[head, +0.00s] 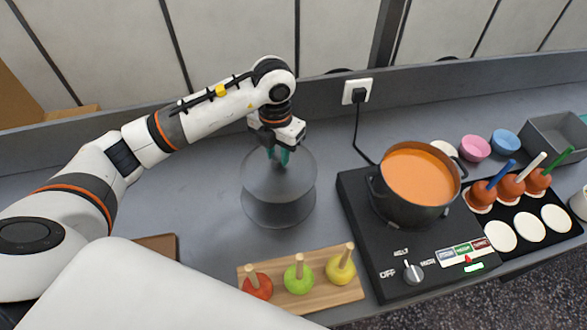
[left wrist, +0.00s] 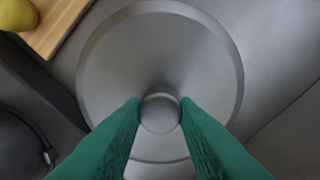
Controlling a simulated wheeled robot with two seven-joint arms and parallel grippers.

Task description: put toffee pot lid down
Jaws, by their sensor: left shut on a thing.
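The grey round toffee pot lid (head: 263,178) is over the worktop, left of the black hob. My left gripper (head: 279,157) is above it with its green fingers shut on the lid's knob. In the left wrist view the fingers (left wrist: 160,103) pinch the round knob at the middle of the lid (left wrist: 110,72). A second grey round shape (head: 277,216) shows just below the lid; I cannot tell whether it is a rest or a shadow, nor whether the lid touches it. The toffee pot (head: 407,211) stands uncovered on the hob, full of orange toffee. My right gripper is not in view.
The black hob (head: 352,232) with its knob is to the right. A wooden board (head: 318,299) with three apples on sticks is in front. Coated apples stand on a black tray (head: 522,244) at far right, near small bowls (head: 475,149). The worktop behind the board's left end is clear.

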